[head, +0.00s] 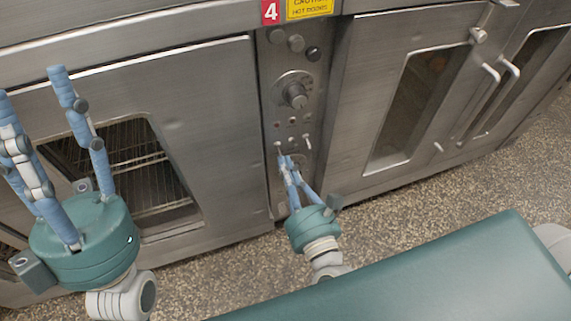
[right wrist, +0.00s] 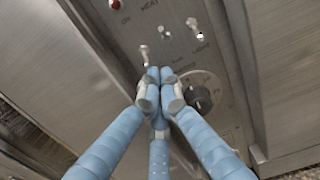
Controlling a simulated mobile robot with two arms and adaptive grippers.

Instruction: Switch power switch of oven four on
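Oven four carries a red "4" label (head: 270,12) above its narrow steel control panel (head: 267,95). Two small toggle switches sit low on the panel: a left one (head: 278,146) and a right one (head: 307,141). The right wrist view shows one toggle (right wrist: 144,52) close to my fingertips and another (right wrist: 192,24) farther off. I cannot read which is the power switch. My right gripper (head: 287,160) has its fingertips together at the panel, just below the left toggle; contact cannot be told. My left gripper (head: 32,85) is raised at the left, fingers spread and empty.
A large dial (head: 295,93) is above the toggles, and a lower dial (right wrist: 200,97) lies beside my right fingers. Oven doors with windows flank the panel. A door handle (head: 490,100) projects at the right. Speckled floor (head: 420,195) lies in front.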

